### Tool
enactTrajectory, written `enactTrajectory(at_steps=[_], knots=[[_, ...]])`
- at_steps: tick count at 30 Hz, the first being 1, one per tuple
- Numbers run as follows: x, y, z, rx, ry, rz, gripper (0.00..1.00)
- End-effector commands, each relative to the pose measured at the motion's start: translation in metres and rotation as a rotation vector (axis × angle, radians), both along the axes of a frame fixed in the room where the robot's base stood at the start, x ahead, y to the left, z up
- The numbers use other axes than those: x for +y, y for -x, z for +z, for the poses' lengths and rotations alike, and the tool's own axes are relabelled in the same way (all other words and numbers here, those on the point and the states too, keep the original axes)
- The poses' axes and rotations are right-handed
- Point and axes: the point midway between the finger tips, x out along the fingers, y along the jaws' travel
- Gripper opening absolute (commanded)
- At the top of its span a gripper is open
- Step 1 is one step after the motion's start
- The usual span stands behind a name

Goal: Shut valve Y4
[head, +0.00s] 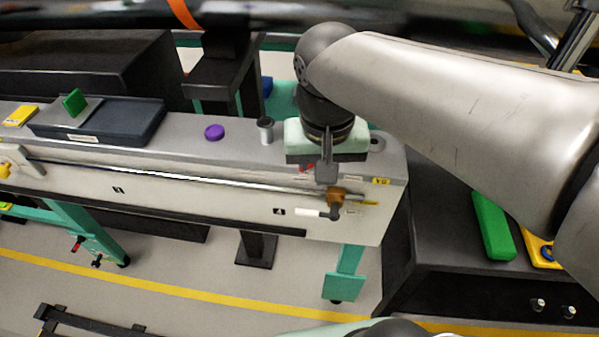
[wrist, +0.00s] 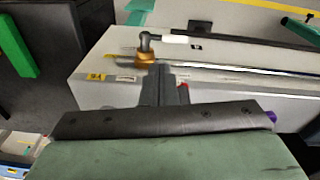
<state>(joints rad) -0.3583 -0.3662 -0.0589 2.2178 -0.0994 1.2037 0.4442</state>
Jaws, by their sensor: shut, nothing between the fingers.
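The valve (head: 337,194) has a brass body on the thin pipe at the right end of the grey bench's front face. It also shows in the wrist view (wrist: 146,58). Its white-tipped lever (head: 309,212) points left, roughly along the pipe; in the wrist view the lever (wrist: 175,39) points right. A yellow tag (head: 381,181) sits beside the valve; its lettering is too small to read surely. My gripper (head: 326,176) is shut and empty, fingers pointing down just above and behind the brass body. In the wrist view the fingertips (wrist: 168,75) appear close to the valve; contact cannot be told.
On the bench top stand a grey-white cylinder (head: 265,130), a purple cap (head: 214,132) and a dark tray (head: 101,120) with a green piece. Another valve (head: 8,170) is at the far left. A green block (head: 492,225) lies on a dark surface at right.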

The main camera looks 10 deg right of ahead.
Motion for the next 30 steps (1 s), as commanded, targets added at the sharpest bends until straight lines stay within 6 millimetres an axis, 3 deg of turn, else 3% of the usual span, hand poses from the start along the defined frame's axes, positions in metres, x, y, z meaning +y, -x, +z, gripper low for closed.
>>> enactTrajectory(at_steps=[1, 7, 20, 26, 30], knots=[[0.01, -0.004, -0.009, -0.021, 0.0, -0.013, 0.0], [0.026, -0.011, 0.012, -0.082, -0.005, -0.118, 0.0], [0.029, -0.011, 0.026, -0.101, -0.01, -0.163, 0.0], [0.029, -0.013, 0.017, -0.099, -0.008, -0.162, 0.0], [0.028, -0.016, -0.005, -0.096, -0.007, -0.16, 0.0]])
